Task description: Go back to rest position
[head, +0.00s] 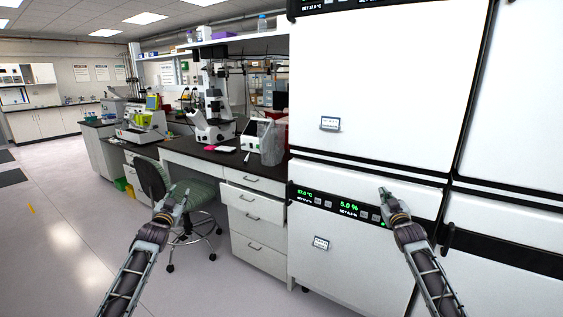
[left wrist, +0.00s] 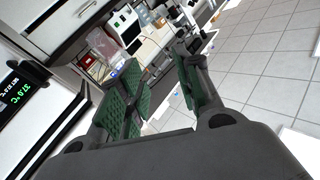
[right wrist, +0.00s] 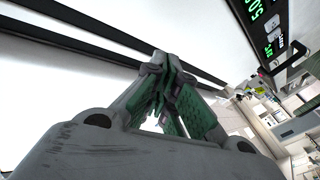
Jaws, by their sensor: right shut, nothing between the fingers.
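My left gripper (head: 180,193) is held in the air at the lower left of the head view, in front of the stool. In the left wrist view its green-padded fingers (left wrist: 155,80) stand apart with nothing between them. My right gripper (head: 384,193) is in front of the lower white incubator (head: 345,270), close to its display strip. In the right wrist view its fingers (right wrist: 165,68) meet at the tips and hold nothing. I cannot tell how far the right fingertips are from the incubator front.
Stacked white incubators (head: 385,90) fill the right side. A stool (head: 196,192) stands at the bench drawers (head: 258,212). The dark benchtop (head: 195,150) carries a microscope (head: 212,110) and other equipment. Open floor (head: 60,220) lies to the left.

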